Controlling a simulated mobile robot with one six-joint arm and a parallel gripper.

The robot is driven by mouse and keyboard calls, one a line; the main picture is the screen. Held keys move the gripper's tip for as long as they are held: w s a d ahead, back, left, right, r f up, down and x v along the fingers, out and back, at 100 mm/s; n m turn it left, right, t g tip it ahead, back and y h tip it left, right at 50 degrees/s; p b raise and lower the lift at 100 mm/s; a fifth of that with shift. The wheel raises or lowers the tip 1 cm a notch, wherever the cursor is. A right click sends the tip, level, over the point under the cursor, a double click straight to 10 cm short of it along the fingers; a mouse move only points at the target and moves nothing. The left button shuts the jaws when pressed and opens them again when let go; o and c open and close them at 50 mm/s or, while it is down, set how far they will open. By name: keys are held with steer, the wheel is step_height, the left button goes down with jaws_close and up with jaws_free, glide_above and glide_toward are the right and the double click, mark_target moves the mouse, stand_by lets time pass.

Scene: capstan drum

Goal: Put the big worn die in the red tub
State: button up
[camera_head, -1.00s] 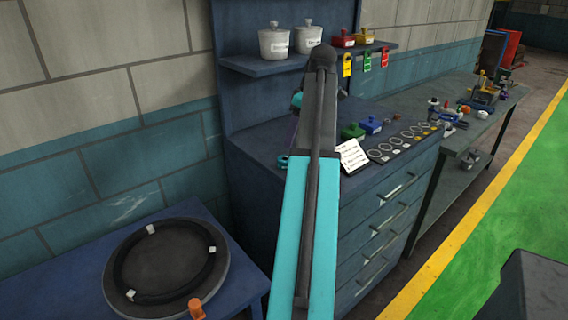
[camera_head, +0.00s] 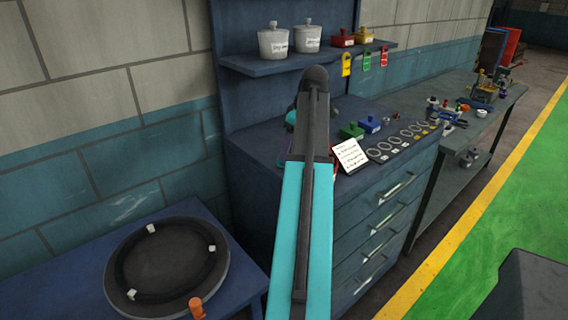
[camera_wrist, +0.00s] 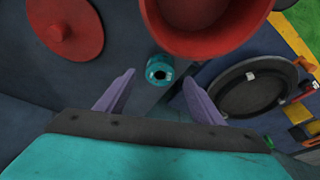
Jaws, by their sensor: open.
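In the wrist view, a small teal cylinder with a dark hole (camera_wrist: 160,69) stands in line with the space between my fingertips. It looks like a die, but I cannot tell its size or wear. My gripper (camera_wrist: 159,78) has two purple fingers spread wide, with nothing between them; contact with the cylinder does not show. A red round tub (camera_wrist: 205,48) is at the top of the wrist view, just beyond the cylinder and cut off by the frame edge. In the head view my arm hides the gripper and the cylinder.
A red disc with a knob (camera_wrist: 68,32) lies at upper left in the wrist view. A dark round plate with a coil (camera_head: 166,262) sits on the low blue table. On the cabinet are a white card (camera_head: 349,156), a ring board (camera_head: 402,141) and green and blue boxes.

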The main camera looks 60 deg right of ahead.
steer(key=shift+p+x, duration=0.65)
steer(key=shift+x, duration=1.85)
jaws_close()
